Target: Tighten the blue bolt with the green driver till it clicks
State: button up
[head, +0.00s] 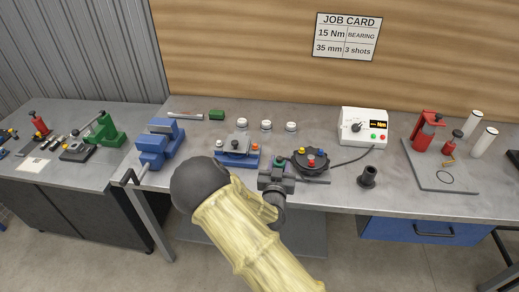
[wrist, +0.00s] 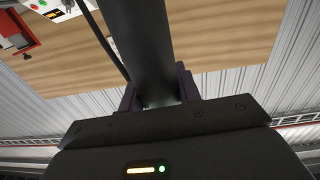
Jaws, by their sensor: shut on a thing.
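My gripper (head: 275,182) is over the front of the bench. In the wrist view my gripper (wrist: 160,95) is shut on a thick dark cylinder, which I take for the driver (wrist: 151,45). In the head view a small green top of the driver (head: 279,161) shows at the gripper; its lower end is hidden. Just right of the gripper is a round black fixture (head: 318,170) with coloured heads.
A white controller box (head: 364,127) with a dial and display stands behind; a dark cable runs from it. A black holder (head: 368,178) stands at right. A blue fixture (head: 238,159) and blue vice (head: 158,146) are at left. A red press (head: 425,131) stands further right.

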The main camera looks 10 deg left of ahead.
jog(key=s+d+f, duration=0.3)
jog(key=d+f, duration=0.4)
jog(key=d, duration=0.1)
jog(key=s+d+f+y, duration=0.1)
jog(key=s+d+f, duration=0.2)
jog(key=d+f, duration=0.5)
jog(key=shift+s+d+b, duration=0.15)
jog(key=shift+d+b, duration=0.15)
jog(key=shift+d, duration=0.1)
